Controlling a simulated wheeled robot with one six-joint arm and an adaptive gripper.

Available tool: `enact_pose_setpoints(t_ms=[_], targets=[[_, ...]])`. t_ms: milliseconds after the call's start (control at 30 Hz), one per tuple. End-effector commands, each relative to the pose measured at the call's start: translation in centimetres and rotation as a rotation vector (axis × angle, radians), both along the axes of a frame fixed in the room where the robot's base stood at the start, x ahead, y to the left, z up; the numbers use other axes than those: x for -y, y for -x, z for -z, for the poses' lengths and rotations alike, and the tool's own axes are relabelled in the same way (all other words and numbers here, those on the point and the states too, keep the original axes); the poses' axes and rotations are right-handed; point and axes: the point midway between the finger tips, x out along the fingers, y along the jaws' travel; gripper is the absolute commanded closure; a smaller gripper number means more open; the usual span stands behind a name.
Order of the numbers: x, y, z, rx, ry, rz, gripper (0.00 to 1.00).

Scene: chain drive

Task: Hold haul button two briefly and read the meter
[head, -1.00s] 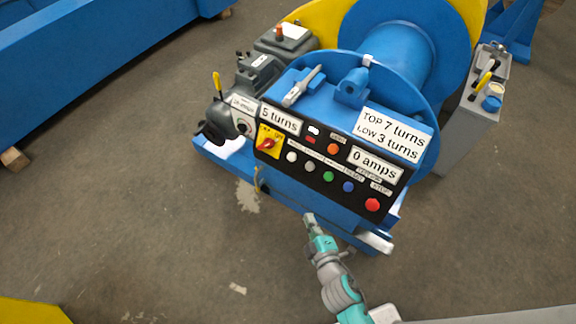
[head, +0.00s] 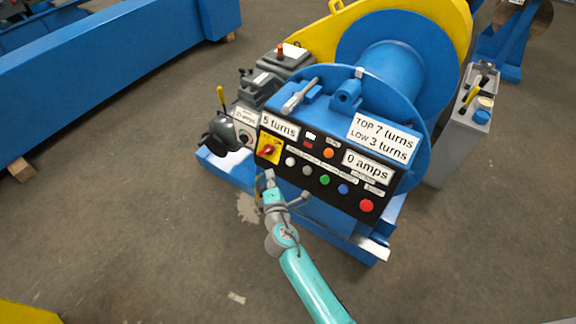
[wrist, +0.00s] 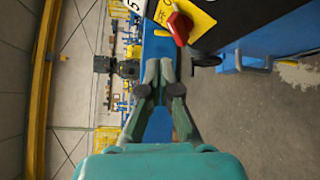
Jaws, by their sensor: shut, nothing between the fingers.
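The black control panel (head: 290,178) on the blue winch carries a row of buttons: white (head: 291,160), grey (head: 307,170), green (head: 325,180), blue (head: 343,188) and a larger red one (head: 366,206). Their small labels are too blurred to show which is haul button two. A display (head: 367,167) reads "0 amps". My gripper (head: 269,177) is shut and empty, at the panel's lower left, below the rotary switch (head: 268,149). In the wrist view the shut fingers (wrist: 159,68) lie near that red switch knob (wrist: 180,28); contact cannot be told.
Signs read "5 turns" (head: 280,126) and "TOP 7 turns, LOW 3 turns" (head: 382,138). A grey motor unit (head: 243,115) with a yellow-handled lever stands left of the panel. A grey cabinet (head: 460,145) stands right. The floor in front is open.

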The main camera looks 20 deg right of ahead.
Motion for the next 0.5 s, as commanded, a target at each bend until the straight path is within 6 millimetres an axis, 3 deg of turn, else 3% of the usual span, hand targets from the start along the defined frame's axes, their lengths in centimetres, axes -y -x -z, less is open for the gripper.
enact_pose_setpoints(t_ms=[500], targets=[[0.82, -0.6, 0.38, 0.001, -0.002, 0.002, 1.0]])
